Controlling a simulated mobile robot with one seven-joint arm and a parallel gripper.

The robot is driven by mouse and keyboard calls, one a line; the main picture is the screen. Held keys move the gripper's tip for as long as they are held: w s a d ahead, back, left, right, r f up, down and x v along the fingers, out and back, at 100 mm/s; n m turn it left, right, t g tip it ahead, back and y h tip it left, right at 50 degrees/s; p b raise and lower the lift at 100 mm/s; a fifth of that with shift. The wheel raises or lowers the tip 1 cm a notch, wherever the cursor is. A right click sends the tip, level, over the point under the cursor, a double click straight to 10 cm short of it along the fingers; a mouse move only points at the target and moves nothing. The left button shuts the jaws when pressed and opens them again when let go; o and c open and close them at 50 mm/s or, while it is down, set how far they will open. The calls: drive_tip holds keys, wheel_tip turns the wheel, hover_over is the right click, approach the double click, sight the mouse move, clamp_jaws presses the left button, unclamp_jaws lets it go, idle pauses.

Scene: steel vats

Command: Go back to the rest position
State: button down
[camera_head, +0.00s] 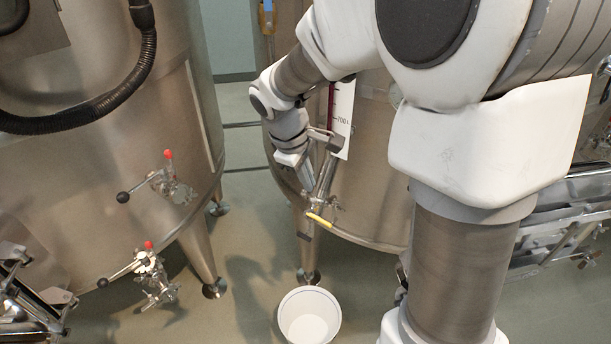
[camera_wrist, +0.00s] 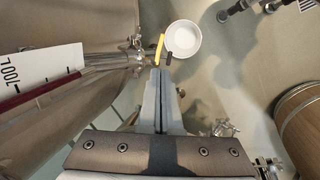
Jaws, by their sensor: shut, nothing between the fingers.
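My gripper (camera_head: 306,184) is at the front of the right steel vat, beside its outlet pipe. In the wrist view its two fingers (camera_wrist: 160,78) are together with nothing held. The yellow valve handle (camera_head: 319,219) is on the outlet pipe below my gripper. In the wrist view the yellow handle (camera_wrist: 160,46) shows just beyond the fingertips; I cannot tell whether they touch it. A white bucket (camera_head: 309,290) stands on the floor below the valve and also shows in the wrist view (camera_wrist: 195,40). My arm hides part of the vat.
The right vat (camera_head: 375,190) carries a white level scale (camera_head: 342,115). The left steel vat (camera_head: 90,165) has red-tipped and black-knobbed valves (camera_head: 168,180) sticking out, with a black hose (camera_head: 80,122) above. Open floor (camera_head: 240,215) lies between the vats.

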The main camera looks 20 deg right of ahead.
drive_tip(key=s+r+m+t+y, duration=0.1)
drive_tip(key=s+r+m, duration=0.3)
drive_tip(key=s, duration=0.5)
drive_tip(key=s+r+m+t+y, duration=0.2)
drive_tip(key=s+r+m, duration=0.3)
drive_tip(key=s, duration=0.5)
drive_tip(key=shift+s+a+r+t, duration=0.15)
drive_tip(key=shift+a+r+t, duration=0.3)
drive_tip(key=shift+r, duration=0.3)
drive_tip(key=shift+s, duration=0.15)
idle(0.5)
